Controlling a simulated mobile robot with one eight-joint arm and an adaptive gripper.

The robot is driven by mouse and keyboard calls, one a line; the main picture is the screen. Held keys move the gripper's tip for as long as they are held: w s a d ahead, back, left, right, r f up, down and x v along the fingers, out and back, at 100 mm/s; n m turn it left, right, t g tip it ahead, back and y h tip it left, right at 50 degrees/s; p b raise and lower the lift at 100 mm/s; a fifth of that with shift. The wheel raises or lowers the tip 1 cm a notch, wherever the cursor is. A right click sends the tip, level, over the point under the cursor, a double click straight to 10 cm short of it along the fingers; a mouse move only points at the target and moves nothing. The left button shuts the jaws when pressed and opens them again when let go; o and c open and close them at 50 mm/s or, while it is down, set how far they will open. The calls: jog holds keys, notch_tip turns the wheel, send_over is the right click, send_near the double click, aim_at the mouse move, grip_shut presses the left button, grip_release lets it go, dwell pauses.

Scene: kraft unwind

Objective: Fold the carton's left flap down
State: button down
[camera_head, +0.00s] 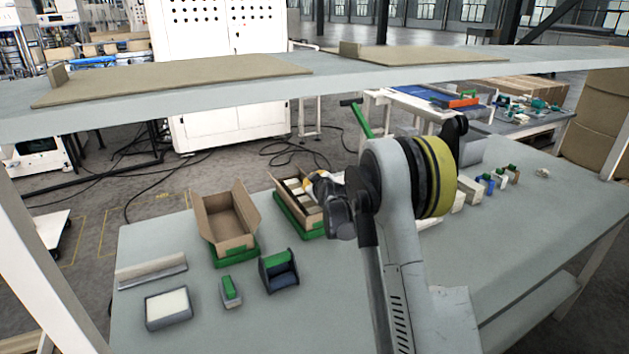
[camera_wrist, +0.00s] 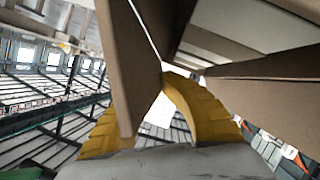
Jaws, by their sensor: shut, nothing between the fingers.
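An open carton (camera_head: 298,199) sits in a green holder near the back edge of the table, with pale items inside. My gripper (camera_head: 322,181) is at its right side, and my wrist hides part of the carton. In the wrist view the yellow fingers of my gripper (camera_wrist: 160,84) are shut and empty, close among brown cardboard panels. One narrow panel (camera_wrist: 116,75) runs down in front of the left finger. Another panel (camera_wrist: 265,92) lies to the right. I cannot tell which panel is the left flap, or whether the fingers touch one.
A second, empty open carton (camera_head: 226,222) stands in a green holder to the left. A dark bin (camera_head: 279,270), a green-topped block (camera_head: 231,291) and a white-topped tray (camera_head: 168,308) are in front. A shelf (camera_head: 330,77) crosses above the table.

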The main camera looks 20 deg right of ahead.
jog(key=shift+a+f+n+t+h+b, duration=0.15)
jog(key=shift+a+f+n+h+b, duration=0.25)
jog(key=shift+n, duration=0.35)
jog(key=shift+a+f+n+t+h+b, duration=0.15)
jog(key=shift+a+n+h+b, duration=0.2)
jog(key=shift+n+h, duration=0.35)
jog(key=c, duration=1.7)
grip_release()
jog(key=shift+o, duration=0.2)
jog(key=v, duration=1.2)
jog(key=shift+d+f, duration=0.1)
jog(key=shift+d, duration=0.05)
